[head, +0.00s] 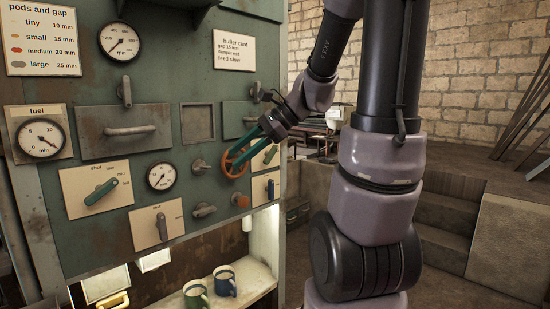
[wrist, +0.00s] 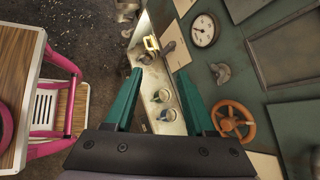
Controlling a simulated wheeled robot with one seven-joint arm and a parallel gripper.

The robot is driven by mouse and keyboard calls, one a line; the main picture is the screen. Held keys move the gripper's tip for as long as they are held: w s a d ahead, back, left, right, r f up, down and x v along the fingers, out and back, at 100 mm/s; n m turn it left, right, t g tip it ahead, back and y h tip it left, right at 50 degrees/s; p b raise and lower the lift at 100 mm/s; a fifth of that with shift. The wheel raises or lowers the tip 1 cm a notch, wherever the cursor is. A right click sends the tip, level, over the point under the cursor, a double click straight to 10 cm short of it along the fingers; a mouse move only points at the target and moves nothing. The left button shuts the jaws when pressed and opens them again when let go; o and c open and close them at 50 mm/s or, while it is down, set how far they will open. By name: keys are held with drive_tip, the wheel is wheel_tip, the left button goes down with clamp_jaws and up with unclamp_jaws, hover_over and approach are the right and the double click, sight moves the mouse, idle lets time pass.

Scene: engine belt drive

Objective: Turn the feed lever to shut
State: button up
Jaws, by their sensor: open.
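A green lever (head: 101,191) sits on a cream plate at the panel's left, pointing up and right; small marks there seem to include "shut". A dark lever (head: 161,227) stands nearly upright on a second cream plate below. A green lever (head: 270,154) and a dark blue lever (head: 270,188) sit on plates at the panel's right edge. I cannot read which one is the feed lever. My gripper (head: 235,152) is open and empty, with teal fingers by the orange handwheel (head: 236,162). In the wrist view my gripper (wrist: 158,70) has its fingers apart, the handwheel (wrist: 232,119) right of them.
Grey knobs (head: 204,210) and a small gauge (head: 160,176) are in the panel's middle. A handled drawer front (head: 124,131) protrudes above. Green and blue mugs (head: 225,282) stand on the shelf below. A table with pink legs (wrist: 60,90) shows left in the wrist view.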

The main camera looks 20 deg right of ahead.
drive_tip(key=w+d+f+m+t+y, duration=0.1)
drive_tip(key=w+d+m+t+y, duration=0.1)
drive_tip(key=w+d+m, duration=0.35)
drive_tip(key=m+t+h, duration=0.5)
drive_tip(key=m+t, duration=0.6)
drive_tip(key=m, duration=0.7)
approach(272, 156)
drive_tip(key=x, duration=0.9)
drive_tip(key=shift+w+d, duration=0.1)
drive_tip(key=shift+w, duration=0.1)
clamp_jaws()
